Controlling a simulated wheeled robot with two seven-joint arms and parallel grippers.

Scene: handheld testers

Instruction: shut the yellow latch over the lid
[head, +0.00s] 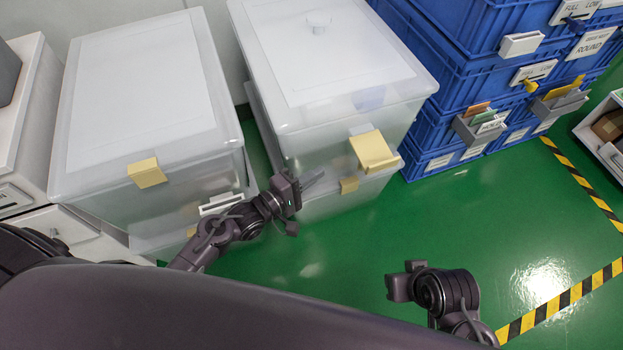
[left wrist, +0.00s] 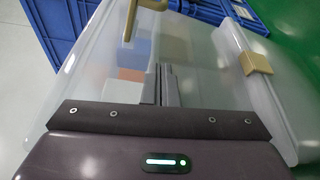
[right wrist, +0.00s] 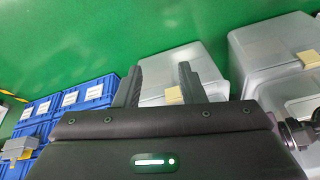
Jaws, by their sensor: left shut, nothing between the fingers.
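The yellow latch (head: 372,150) on the front of the right-hand clear bin sticks outward from the wall, swung away from the lid (head: 325,50). The lid lies on the bin. In the left wrist view the latch (left wrist: 130,20) projects from the bin near the top edge. My left gripper (head: 314,178) is shut and empty, in front of the bin's front wall, left of and below the latch and apart from it. Its fingers (left wrist: 163,85) are together in the left wrist view. My right gripper (head: 398,284) is low over the floor; its fingers (right wrist: 158,80) are spread and empty.
Another clear bin (head: 140,110) at left has a yellow latch (head: 147,172) lying against its front. A lower bin's latch (head: 349,185) shows beneath the open one. Blue crates (head: 450,80) with label holders stand at right. Green floor (head: 350,240) in front is clear.

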